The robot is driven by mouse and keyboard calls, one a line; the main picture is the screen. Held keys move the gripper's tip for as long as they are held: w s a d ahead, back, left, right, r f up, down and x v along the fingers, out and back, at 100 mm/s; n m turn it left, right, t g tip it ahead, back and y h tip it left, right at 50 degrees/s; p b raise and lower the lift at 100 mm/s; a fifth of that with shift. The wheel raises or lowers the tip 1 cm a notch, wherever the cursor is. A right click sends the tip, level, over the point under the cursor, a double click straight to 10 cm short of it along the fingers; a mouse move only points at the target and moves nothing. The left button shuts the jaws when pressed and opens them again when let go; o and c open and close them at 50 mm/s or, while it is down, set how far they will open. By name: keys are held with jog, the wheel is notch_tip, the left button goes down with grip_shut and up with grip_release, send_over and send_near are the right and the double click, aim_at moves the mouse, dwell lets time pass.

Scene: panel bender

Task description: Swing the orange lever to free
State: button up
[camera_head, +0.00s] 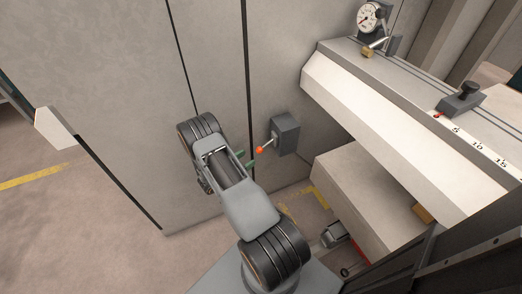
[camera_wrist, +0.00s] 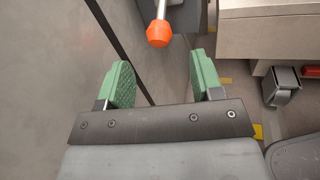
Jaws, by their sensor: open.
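The lever has an orange knob (camera_head: 260,149) on a short metal rod, sticking out from a dark grey box (camera_head: 285,133) fixed to the machine's side panel. In the wrist view the orange knob (camera_wrist: 159,33) hangs at the top, just beyond and between the green fingertips. My gripper (camera_head: 247,159) is beside the knob, to its left in the head view. In the wrist view my gripper (camera_wrist: 155,80) is open, with its two green pads apart and nothing between them. The knob does not appear to be touched.
A machine table (camera_head: 400,115) with a ruler and a black clamp (camera_head: 461,98) juts out at the right. A dial gauge (camera_head: 370,18) stands at the back. A beige block (camera_head: 365,205) sits below the table. A foot pedal (camera_head: 335,235) is on the floor. Floor is clear at left.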

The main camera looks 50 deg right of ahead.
aim_at(260, 150)
jog(key=d, duration=0.5)
jog(key=s+d, duration=0.1)
jog(key=d, duration=0.2)
jog(key=shift+b, duration=0.3)
grip_shut()
